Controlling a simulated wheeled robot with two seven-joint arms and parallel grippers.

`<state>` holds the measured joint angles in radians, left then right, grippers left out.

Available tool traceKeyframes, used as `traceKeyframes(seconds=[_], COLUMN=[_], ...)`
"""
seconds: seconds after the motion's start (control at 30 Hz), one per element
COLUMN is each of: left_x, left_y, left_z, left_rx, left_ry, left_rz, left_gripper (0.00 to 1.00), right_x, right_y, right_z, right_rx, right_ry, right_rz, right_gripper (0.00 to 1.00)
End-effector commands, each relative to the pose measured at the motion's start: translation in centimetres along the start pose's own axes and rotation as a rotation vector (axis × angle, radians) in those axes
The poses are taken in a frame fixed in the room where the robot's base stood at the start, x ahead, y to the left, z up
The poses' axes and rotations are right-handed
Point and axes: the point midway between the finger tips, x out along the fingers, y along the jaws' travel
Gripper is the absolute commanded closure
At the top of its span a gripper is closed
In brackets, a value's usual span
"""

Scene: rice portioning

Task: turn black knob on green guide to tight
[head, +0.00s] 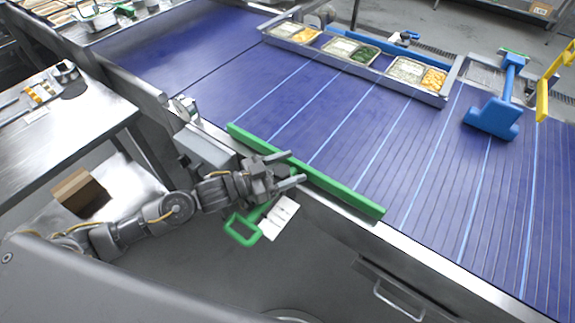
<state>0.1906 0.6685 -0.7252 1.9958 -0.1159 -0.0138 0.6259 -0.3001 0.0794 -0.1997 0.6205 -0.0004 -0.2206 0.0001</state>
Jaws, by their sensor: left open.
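A long green guide (335,187) lies along the near edge of the blue conveyor belt. My left gripper (291,168) is at the left-middle part of this guide, with its two fingers open and pointing right. A dark shape that looks like the black knob (284,171) shows between the fingers, partly hidden by them. I cannot tell whether the fingers touch it or how tight it is. A green handle loop (242,231) hangs below the gripper, beside a white label (279,217). My right gripper is not in view.
The blue belt (225,95) has light stripes and is mostly clear. Metal food trays (406,70) line its far side. A blue tool (494,117) stands at the right, near a yellow frame (543,95). A steel table (60,125) and a cardboard box (80,193) are at the left.

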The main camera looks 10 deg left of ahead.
Motion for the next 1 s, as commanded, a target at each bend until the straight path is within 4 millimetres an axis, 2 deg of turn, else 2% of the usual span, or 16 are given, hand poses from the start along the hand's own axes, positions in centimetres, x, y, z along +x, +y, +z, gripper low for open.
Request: traceKeyframes(seconds=[0.23,0.57,0.83,1.0], left_x=[0.05,0.03,0.03,0.01], left_y=[0.01,0.01,-0.04,0.03], left_z=[0.04,0.03,0.06,0.09], left_rx=[0.0,-0.001,0.0,0.002], left_ry=[-0.001,0.0,0.0,-0.001], left_rz=[0.0,0.0,0.027,0.105], left_gripper=[0.38,0.82,0.82,0.82], right_x=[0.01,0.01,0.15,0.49], right_y=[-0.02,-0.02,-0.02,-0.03], right_z=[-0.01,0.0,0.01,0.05], right_rx=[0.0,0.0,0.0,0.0], right_ry=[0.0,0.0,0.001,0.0], right_rz=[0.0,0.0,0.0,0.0], right_gripper=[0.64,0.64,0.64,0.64])
